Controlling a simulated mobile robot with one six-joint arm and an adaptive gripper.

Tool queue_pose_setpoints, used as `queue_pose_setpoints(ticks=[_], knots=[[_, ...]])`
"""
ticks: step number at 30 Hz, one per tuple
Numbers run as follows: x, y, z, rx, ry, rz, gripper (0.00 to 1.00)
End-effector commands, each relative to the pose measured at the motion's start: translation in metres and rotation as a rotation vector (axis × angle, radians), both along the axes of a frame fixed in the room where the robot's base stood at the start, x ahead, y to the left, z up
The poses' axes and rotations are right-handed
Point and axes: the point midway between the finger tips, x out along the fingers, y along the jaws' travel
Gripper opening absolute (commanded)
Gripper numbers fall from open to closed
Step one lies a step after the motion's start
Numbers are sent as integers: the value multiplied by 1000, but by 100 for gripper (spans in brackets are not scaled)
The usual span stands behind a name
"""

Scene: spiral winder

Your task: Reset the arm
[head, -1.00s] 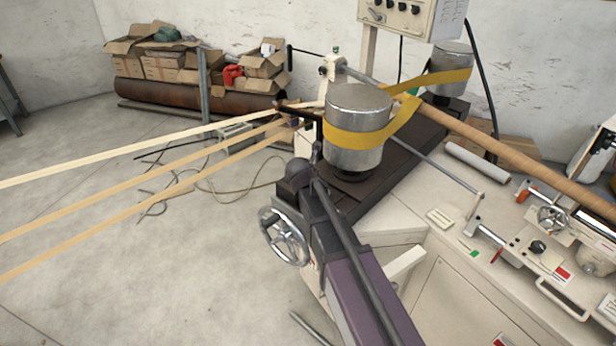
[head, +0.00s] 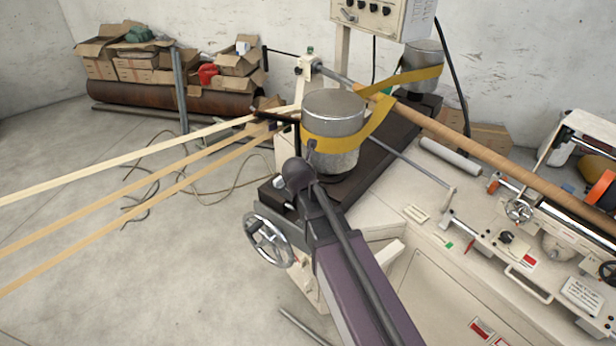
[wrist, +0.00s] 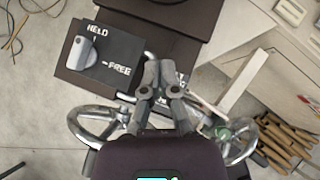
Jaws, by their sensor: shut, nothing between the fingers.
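In the wrist view my gripper (wrist: 160,66) is shut and empty, its fingers pointing up over the machine's dark edge. A grey knob (wrist: 80,52) sits on a dark plate to its upper left, apart from the fingers. The plate reads HELD above and FREE to the right; the knob's pale tip is toward HELD. In the head view a dark bar (head: 276,117) on an upright post reaches left from near the metal drum (head: 333,112), by the paper strips (head: 135,155). My purple arm reaches up to below the drum; my fingers cannot be made out there.
A chrome handwheel (head: 269,240) is on the machine's near left side; chrome rim parts (wrist: 92,125) flank my gripper in the wrist view. A long brown tube (head: 480,152) crosses to the right. Cardboard boxes (head: 137,62) stand at the back left.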

Motion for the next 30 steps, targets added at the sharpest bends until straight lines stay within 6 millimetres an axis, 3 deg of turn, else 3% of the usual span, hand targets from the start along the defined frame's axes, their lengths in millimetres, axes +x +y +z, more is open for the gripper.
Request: queue_pose_setpoints(ticks=[19,30], knots=[[-4,-5,-2,42,1,-49,0],[-37,-34,-18,347,10,-446,0]])
